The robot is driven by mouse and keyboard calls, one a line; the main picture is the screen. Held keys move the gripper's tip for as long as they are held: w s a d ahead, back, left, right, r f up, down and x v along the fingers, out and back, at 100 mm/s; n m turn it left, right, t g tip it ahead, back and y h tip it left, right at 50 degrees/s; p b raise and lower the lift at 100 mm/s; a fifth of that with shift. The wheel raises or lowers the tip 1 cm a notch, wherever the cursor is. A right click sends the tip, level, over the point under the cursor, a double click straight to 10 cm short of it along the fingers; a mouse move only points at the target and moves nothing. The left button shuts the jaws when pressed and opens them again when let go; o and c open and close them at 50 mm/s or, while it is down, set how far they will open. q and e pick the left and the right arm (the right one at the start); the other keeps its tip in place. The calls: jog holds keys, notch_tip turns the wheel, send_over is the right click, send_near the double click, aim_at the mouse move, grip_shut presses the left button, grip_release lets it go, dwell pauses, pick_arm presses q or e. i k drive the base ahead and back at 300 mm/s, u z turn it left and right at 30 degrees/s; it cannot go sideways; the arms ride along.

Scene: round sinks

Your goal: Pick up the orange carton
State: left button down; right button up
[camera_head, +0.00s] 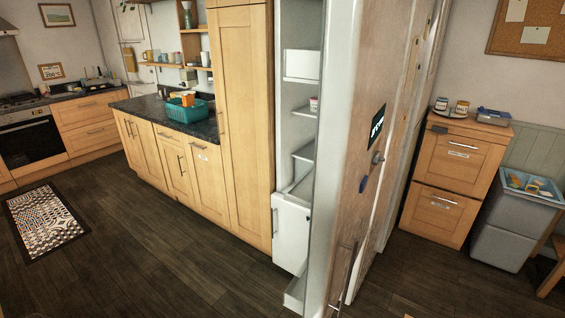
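A small orange item (188,99), likely the orange carton, stands upright in or just behind a teal basket (186,113) on the dark countertop (150,108) left of the tall wooden cabinet. It is small in the view, so its print and exact shape cannot be told. The basket's front wall hides its lower part. Neither of my grippers shows in the head view.
A drawer cabinet (456,180) and a grey bin (514,222) are at right. A patterned rug (45,221) lies on the dark floor (160,265), which is clear in front of the counter.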

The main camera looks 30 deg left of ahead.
aim_at(188, 100)
jog(key=u, duration=0.3)
jog(key=i, duration=1)
jog(key=u, duration=1.5)
jog(key=k, duration=1.65)
jog(key=u, duration=0.75)
jog(key=i, duration=1.4)
